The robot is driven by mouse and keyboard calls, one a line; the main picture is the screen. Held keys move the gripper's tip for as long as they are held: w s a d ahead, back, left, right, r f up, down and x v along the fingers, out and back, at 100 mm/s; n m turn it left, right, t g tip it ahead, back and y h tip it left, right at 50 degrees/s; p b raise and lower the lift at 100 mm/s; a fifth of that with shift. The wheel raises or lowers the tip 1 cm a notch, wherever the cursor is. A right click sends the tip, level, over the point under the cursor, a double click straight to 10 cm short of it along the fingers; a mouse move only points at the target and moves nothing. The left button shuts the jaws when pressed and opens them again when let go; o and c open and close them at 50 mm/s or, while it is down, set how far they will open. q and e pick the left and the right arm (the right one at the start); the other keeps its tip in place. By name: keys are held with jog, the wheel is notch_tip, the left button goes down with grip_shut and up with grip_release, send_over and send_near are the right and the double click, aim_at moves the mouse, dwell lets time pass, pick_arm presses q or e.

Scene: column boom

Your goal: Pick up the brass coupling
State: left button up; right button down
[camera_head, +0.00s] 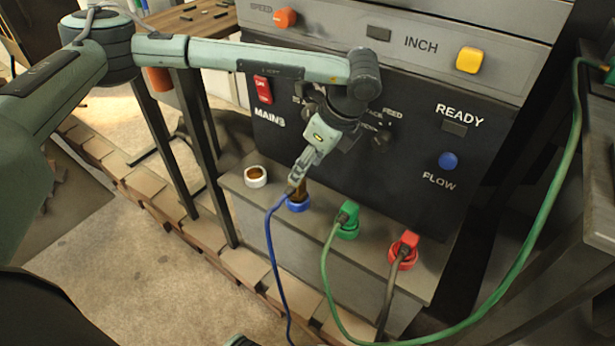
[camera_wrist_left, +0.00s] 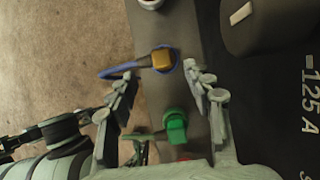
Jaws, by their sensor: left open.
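The brass coupling (camera_head: 297,192) is a brown-gold plug end with a blue cable, at the blue-ringed socket on the grey ledge. It also shows in the left wrist view as a brass block (camera_wrist_left: 162,58) inside a blue ring. My left gripper (camera_head: 296,180) comes down from above and overlaps the coupling's top in the head view. In the left wrist view its two fingers (camera_wrist_left: 165,88) are spread wide, with the coupling ahead between them and no contact visible. A grey-green part of mine at the bottom edge may belong to the right arm; its jaws cannot be made out.
A green plug (camera_head: 347,218) and a red plug (camera_head: 404,247), both cabled, sit to the right on the ledge. A white-ringed socket (camera_head: 256,177) lies to the left. The dark control panel (camera_head: 430,135) rises close behind. The green cable (camera_head: 545,215) loops across the right.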

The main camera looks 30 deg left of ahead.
aim_at(297, 191)
pick_arm(q)
jog(key=x, duration=0.6)
jog(key=shift+w+f+p, duration=0.1)
jog(key=shift+f+p, duration=0.05)
jog(key=shift+p, duration=0.25)
jog(key=shift+a+f, duration=0.1)
jog(key=shift+f, duration=0.4)
jog(key=c, duration=0.7)
jog(key=shift+w, duration=0.1)
jog(key=c, duration=0.5)
grip_shut()
pick_arm(e)
jog(key=shift+s+a+f, duration=0.1)
jog(key=shift+s+f, duration=0.2)
jog(key=shift+f, duration=0.25)
jog(key=shift+s+a+f, duration=0.1)
jog(key=shift+s+f, duration=0.15)
jog(key=shift+f, duration=0.3)
